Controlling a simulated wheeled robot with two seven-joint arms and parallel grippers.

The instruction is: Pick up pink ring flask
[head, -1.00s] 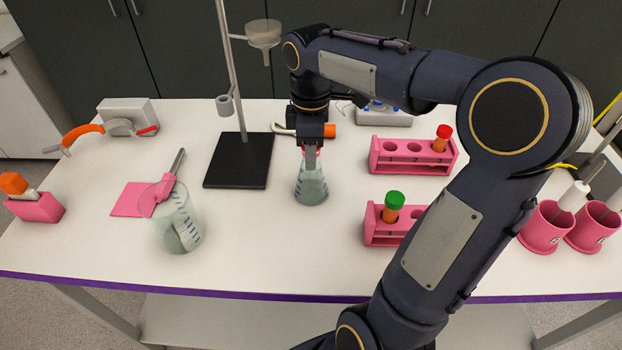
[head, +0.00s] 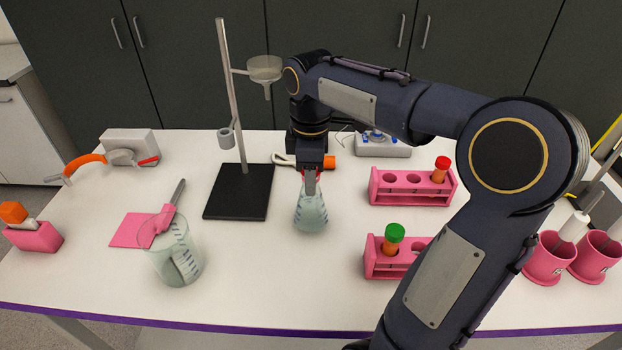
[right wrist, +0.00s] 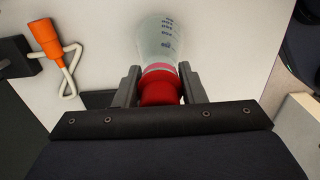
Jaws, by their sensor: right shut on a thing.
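The pink ring flask (head: 310,214) is a clear conical flask with pale contents, near the middle of the table in the head view. In the right wrist view, the flask (right wrist: 158,38) shows blue markings, a pink ring at its neck and a red stopper (right wrist: 158,88). My right gripper (head: 310,180) comes down over the flask's top and is shut on it. Its two fingers stand on either side of the red stopper and neck. The flask is upright. I cannot tell whether its base touches the table. My left gripper is not in view.
A stand with a black base (head: 238,192) is left of the flask. A beaker (head: 175,258) is front left. Pink racks (head: 386,195) with capped tubes are at right. An orange-handled tool (head: 329,162) lies behind the flask. Open table lies in front.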

